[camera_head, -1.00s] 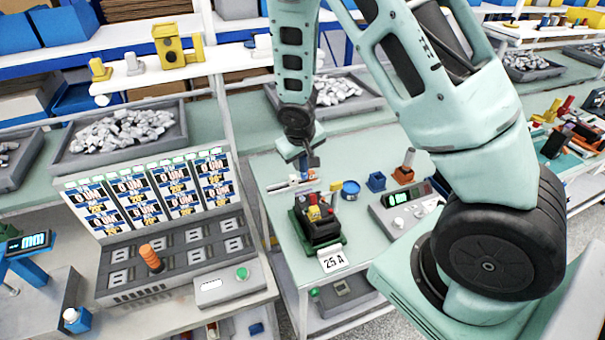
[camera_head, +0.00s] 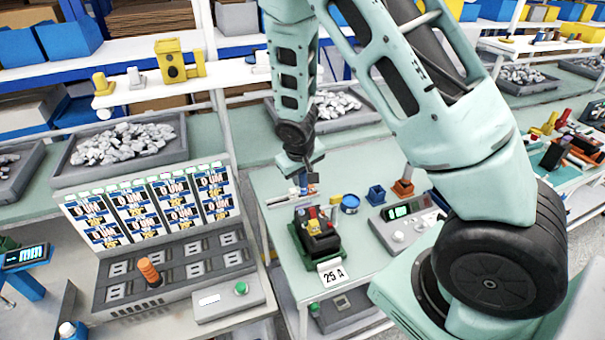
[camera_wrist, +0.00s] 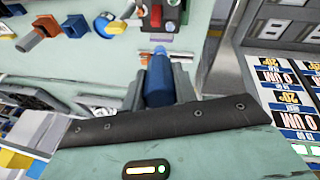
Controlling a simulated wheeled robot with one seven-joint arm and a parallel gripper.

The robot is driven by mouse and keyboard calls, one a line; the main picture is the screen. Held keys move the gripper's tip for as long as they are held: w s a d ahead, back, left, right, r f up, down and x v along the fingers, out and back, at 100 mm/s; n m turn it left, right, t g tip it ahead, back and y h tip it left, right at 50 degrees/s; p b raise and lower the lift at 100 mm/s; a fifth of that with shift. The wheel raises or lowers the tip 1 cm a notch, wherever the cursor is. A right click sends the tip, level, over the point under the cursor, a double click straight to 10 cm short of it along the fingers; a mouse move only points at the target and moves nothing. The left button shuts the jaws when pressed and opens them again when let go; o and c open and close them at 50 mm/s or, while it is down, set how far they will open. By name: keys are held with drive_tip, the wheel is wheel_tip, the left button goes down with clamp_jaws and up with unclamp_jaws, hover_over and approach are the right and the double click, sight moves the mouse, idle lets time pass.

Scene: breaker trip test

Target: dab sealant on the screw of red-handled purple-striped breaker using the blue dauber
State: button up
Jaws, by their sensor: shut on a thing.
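My gripper (camera_head: 304,180) points down over the back of the small green table. In the wrist view my gripper (camera_wrist: 160,68) is shut on the blue dauber (camera_wrist: 160,85), whose light-blue end points toward the breaker stand. The dark stand (camera_head: 318,236) with several coloured handles, red and yellow among them, stands just in front of my gripper in the head view. A red and black part of it (camera_wrist: 155,15) shows at the top edge of the wrist view, apart from the dauber.
A blue round pot (camera_head: 350,203), an empty blue holder (camera_head: 376,194) and an orange holder (camera_head: 403,188) stand right of the stand. A "25 A" card (camera_head: 332,273) is in front. A test panel (camera_head: 170,265) stands left.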

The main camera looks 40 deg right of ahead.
drive_tip(key=shift+r+p, duration=0.4)
drive_tip(key=shift+p, duration=0.1)
